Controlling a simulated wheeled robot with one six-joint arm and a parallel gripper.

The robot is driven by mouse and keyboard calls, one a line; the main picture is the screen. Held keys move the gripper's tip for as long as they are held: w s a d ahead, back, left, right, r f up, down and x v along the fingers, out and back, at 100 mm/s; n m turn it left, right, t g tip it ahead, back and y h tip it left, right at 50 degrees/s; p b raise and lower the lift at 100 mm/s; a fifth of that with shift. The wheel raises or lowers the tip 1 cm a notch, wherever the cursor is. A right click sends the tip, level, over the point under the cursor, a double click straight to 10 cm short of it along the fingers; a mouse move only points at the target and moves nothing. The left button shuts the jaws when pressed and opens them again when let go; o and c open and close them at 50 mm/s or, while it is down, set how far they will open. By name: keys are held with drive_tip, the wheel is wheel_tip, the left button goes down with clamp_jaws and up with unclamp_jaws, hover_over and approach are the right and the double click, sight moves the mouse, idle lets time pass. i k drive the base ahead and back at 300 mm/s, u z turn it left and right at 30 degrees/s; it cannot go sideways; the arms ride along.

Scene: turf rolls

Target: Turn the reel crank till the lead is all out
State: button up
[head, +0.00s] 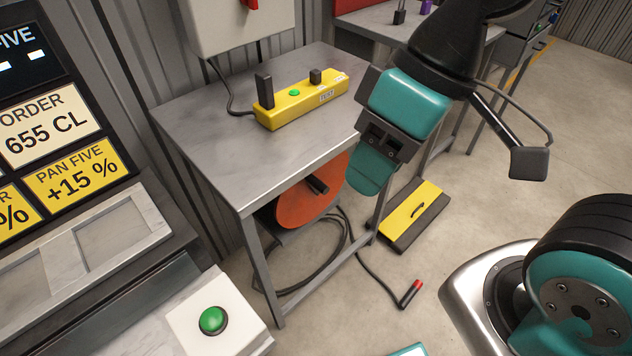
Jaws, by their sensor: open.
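The orange reel (296,208) hangs under the grey metal table, its right edge partly behind my gripper. Its crank (317,185) shows as a short dark handle on the disc's face. The black lead (335,255) runs down from the reel and lies in loose loops on the floor. Its end, a black plug with a red tip (411,292), lies on the concrete to the right. How much lead is still on the reel cannot be seen. My gripper (378,160), teal and dark grey, is open, just right of the crank in the picture and apart from it. It holds nothing visible.
A white box with a green button (213,320) is front left. Open floor lies right.

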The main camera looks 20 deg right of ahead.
sight(319, 187)
drive_tip(key=u, duration=0.05)
drive_tip(key=k, duration=1.1)
drive_tip(key=z, duration=0.75)
drive_tip(key=i, duration=0.9)
drive_tip(key=u, duration=0.35)
